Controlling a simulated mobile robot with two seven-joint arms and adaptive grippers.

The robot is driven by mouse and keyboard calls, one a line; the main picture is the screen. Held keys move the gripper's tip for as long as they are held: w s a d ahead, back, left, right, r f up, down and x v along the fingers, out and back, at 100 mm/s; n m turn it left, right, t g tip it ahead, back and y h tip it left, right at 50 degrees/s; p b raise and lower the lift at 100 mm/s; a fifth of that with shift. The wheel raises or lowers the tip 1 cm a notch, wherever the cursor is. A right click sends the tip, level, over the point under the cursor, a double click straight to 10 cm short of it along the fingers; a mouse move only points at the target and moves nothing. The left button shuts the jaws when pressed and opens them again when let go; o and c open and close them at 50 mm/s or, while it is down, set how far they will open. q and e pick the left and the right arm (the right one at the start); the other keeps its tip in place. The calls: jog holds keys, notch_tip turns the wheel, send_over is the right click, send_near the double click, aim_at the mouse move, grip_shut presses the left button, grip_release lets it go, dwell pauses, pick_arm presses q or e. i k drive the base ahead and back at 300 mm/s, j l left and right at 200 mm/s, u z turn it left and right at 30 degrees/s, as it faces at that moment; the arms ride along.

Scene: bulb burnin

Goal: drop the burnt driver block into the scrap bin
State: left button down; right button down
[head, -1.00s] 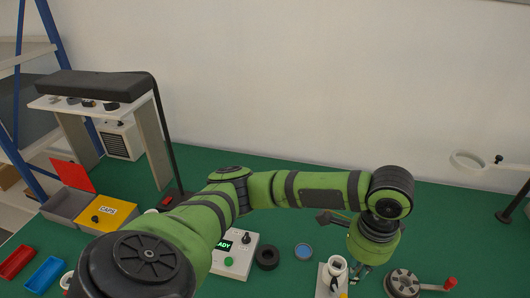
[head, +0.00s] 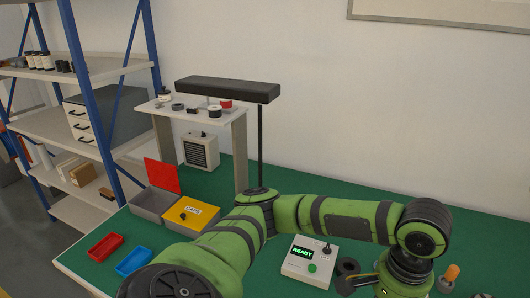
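A grey bin (head: 147,212) with a raised red lid stands at the left of the green table; it may be the scrap bin, but I read no label on it. I cannot tell the burnt driver block for sure; a small dark block (head: 192,110) lies on the raised white shelf among other parts. My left arm reaches across the front of the table to the lower right. My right gripper is not in view.
A yellow-lidded CAPS box (head: 190,214) adjoins the grey bin. Red (head: 105,246) and blue (head: 134,261) trays lie in front. A tester reading READY (head: 308,262) stands near my forearm, with a black ring (head: 348,266) beside it. A blue-framed rack (head: 82,75) stands left.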

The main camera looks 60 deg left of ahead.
aim_at(151, 210)
jog(key=k+u, duration=0.15)
jog(key=u, duration=2.55)
